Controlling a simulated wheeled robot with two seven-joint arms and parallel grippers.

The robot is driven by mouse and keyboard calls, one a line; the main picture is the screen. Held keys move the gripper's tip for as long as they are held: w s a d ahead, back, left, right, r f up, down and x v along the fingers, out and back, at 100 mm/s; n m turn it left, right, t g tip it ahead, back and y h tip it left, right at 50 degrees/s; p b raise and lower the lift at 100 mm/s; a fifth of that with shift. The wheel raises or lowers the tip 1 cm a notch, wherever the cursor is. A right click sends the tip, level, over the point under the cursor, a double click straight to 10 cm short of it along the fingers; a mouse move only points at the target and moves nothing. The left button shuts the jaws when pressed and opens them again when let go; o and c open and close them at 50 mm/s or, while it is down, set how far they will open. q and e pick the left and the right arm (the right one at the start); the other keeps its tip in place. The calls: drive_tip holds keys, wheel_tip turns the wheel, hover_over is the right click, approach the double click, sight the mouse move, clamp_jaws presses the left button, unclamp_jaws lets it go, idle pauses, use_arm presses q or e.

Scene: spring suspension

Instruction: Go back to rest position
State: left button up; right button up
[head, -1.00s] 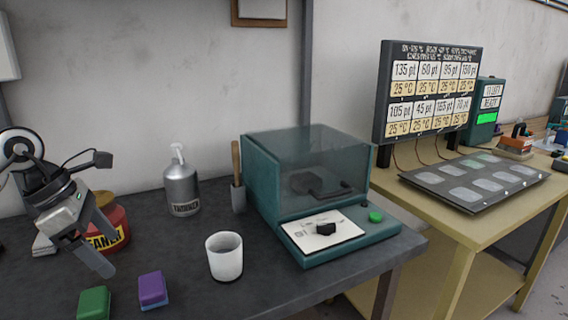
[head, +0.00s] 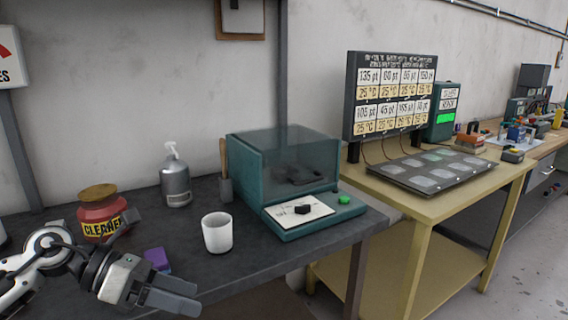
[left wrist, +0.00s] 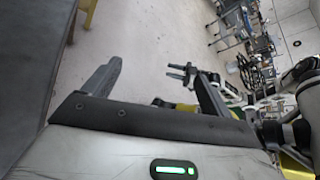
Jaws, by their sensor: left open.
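My left gripper (head: 172,294) is at the lower left of the head view, in front of the dark workbench (head: 330,243). Its two fingers are apart and nothing is between them. In the left wrist view a finger (left wrist: 103,75) points out over bare floor, with the bench edge at the left. My right gripper does not show in the head view; an arm of mine shows at the right of the left wrist view, and I cannot make out its jaw state there.
On the dark bench stand a red cleaner jar (head: 101,213), a thinner bottle (head: 175,180), a white cup (head: 217,232), a purple block (head: 157,260) and a teal machine (head: 290,175). A yellow table (head: 425,208) with a dark panel (head: 432,171) stands at right.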

use_arm(q)
drive_tip(key=s+d+n+t+h, duration=0.2)
drive_tip(key=d+n+t+h, duration=0.1)
drive_tip(key=d+n+h, duration=0.35)
drive_tip(key=s+a+f+n+t+y, duration=0.15)
drive_tip(key=f+n+t+y, duration=0.5)
drive_tip(key=n, duration=0.85)
drive_tip(key=s+a+f+n+t+y, duration=0.1)
drive_tip(key=a+f+n+t+y, duration=0.2)
drive_tip(key=f+n+t+y, duration=0.75)
drive_tip(key=s+f+n+g+h, duration=0.1)
drive_tip(key=s+f+n+g, duration=0.7)
drive_tip(key=s+n+g, duration=0.2)
drive_tip(key=shift+f+n+g, duration=0.2)
drive_tip(key=shift+n+g, duration=0.4)
drive_tip(key=shift+n, duration=0.1)
